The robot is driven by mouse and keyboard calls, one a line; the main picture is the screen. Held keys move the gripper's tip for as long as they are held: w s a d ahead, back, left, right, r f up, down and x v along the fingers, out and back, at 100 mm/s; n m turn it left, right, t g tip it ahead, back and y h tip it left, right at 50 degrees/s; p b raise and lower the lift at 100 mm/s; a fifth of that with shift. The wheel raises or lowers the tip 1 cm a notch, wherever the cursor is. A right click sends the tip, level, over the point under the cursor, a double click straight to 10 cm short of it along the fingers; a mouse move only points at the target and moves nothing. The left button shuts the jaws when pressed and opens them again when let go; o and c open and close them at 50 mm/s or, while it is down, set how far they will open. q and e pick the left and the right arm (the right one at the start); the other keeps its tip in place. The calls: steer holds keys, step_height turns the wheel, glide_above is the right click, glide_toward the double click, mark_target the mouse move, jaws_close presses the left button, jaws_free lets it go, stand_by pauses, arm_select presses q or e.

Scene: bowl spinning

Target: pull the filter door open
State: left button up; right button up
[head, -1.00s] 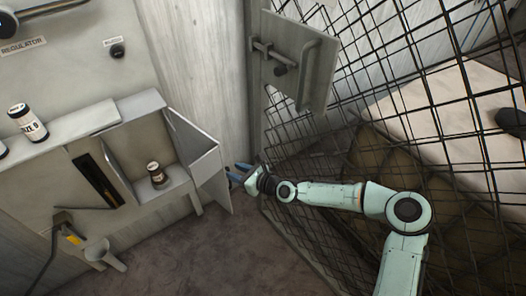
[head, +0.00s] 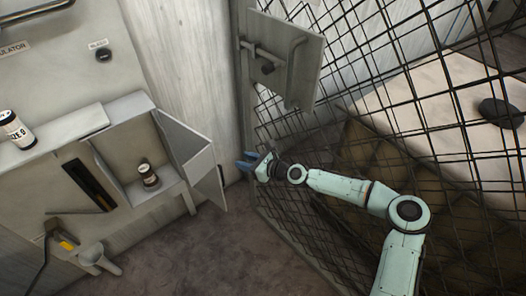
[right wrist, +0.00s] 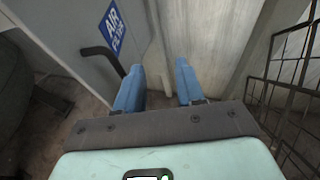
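The filter door (head: 207,176) is a grey panel hinged on an open box on the left wall. It stands swung out from the box. In the right wrist view its outer face (right wrist: 75,40) carries a blue label, "AIR" readable, and a dark bent handle (right wrist: 101,57). My right gripper (head: 247,160) is just right of the door's free edge, apart from it in the head view. In the right wrist view the blue fingers (right wrist: 158,85) are spread with nothing between them, and the handle is left of them. My left gripper is not in view.
Inside the box (head: 127,150) stands a small dark labelled jar (head: 148,176). A larger jar (head: 17,130) is on the ledge at left. A wire mesh fence (head: 400,100) runs along the right, beside my right arm. A grey panel with a handle (head: 288,60) is above the gripper.

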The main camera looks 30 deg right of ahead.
steer(key=w+d, duration=0.1)
steer(key=d, duration=0.6)
stand_by(0.5)
steer(key=shift+p, duration=0.3)
steer(key=shift+d+r, duration=0.1)
stand_by(0.4)
